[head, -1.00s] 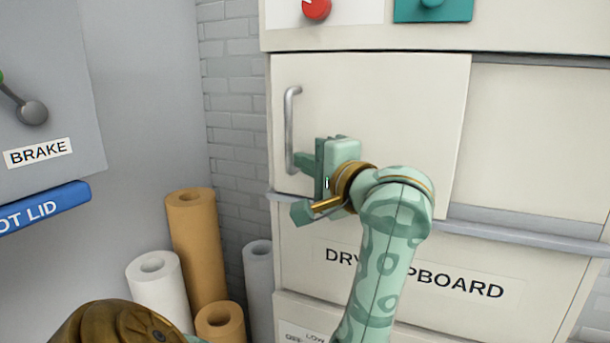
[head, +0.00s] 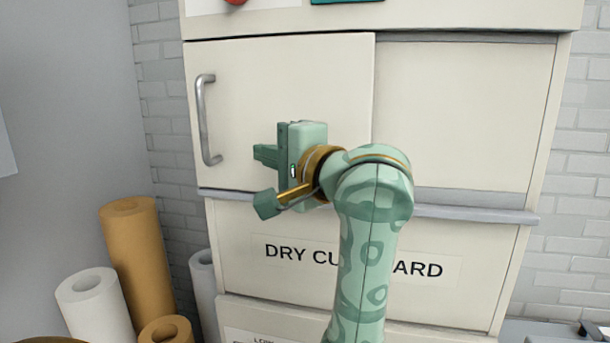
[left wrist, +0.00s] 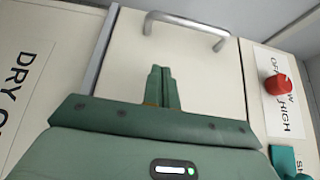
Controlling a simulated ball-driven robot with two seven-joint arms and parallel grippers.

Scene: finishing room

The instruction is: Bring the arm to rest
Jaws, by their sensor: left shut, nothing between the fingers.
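My left gripper (head: 266,154) is in front of the cream sliding door (head: 290,85) of the dry cupboard, to the right of its metal bar handle (head: 203,120). Its fingers point left towards the handle, with a gap between them and it. In the left wrist view the two fingers (left wrist: 162,88) are together and empty. The handle (left wrist: 188,26) stands beyond the fingertips there, apart from them. The door covers the left part of the cupboard front. My right gripper shows in neither view.
The label "DRY CUPBOARD" (head: 290,253) is partly hidden by my arm. Brown paper rolls (head: 137,260) and white rolls (head: 95,305) stand at the lower left. A red knob (left wrist: 276,85) and a teal part (left wrist: 285,162) are at the right in the wrist view.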

